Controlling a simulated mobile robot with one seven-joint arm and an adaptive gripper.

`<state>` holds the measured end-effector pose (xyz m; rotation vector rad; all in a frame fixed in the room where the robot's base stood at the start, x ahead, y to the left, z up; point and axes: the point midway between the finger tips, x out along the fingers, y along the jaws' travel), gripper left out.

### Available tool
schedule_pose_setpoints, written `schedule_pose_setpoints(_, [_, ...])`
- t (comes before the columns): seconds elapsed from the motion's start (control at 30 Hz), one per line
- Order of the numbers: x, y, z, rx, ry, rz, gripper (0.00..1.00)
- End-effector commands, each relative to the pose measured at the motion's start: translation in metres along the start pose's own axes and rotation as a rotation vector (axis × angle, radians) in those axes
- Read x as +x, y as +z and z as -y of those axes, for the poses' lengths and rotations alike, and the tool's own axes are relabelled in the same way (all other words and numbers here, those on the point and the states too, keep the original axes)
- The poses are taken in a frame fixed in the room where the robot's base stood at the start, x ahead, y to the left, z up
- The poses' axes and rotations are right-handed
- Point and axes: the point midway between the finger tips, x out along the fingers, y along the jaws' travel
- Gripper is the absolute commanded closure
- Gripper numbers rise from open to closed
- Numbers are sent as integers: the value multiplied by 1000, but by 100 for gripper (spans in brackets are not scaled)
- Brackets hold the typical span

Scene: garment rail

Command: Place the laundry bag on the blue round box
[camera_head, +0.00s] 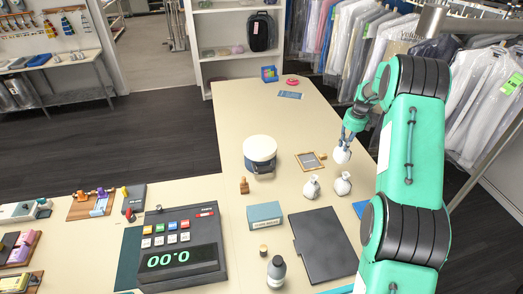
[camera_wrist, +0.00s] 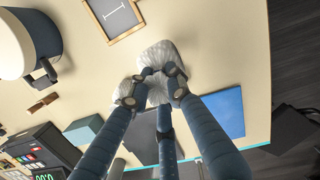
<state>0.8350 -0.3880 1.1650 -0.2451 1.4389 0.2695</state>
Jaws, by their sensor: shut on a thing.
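My gripper (camera_head: 345,140) is shut on a white bag (camera_head: 341,155), held at the right side of the counter. In the wrist view, my gripper (camera_wrist: 152,82) has its fingers closed on this white, crinkled bag (camera_wrist: 158,56). Two similar white tied bags, a left one (camera_head: 311,187) and a right one (camera_head: 343,184), stand nearer on the counter. A round box with dark blue sides and a white lid (camera_head: 260,149) stands left of my gripper, apart from it. It also shows in the wrist view (camera_wrist: 45,28) at the upper left. Its lid looks bare.
A framed board (camera_head: 309,161) lies between the round box and my gripper. A small brown object (camera_head: 244,186), a blue-grey box (camera_head: 264,215), a dark flat case (camera_head: 324,244) and a scale with keys (camera_head: 180,245) are nearer. Covered garments (camera_head: 350,40) hang behind at right.

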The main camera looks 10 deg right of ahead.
Motion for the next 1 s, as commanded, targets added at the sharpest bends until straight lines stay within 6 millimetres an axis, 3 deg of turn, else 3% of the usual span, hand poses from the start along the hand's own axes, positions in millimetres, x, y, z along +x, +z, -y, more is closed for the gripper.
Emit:
schedule_pose_setpoints(0.03, [-3,12,-21,-21,2,0,100])
schedule_pose_setpoints(0.2, [-13,40,-85,-77,6,-1,100])
schedule_pose_setpoints(0.5, [-27,73,-201,-176,15,-3,100])
schedule_pose_setpoints(0.8, [-39,84,-310,-270,23,-3,100])
schedule_pose_setpoints(1.0, [-43,83,-353,-308,27,-4,100])
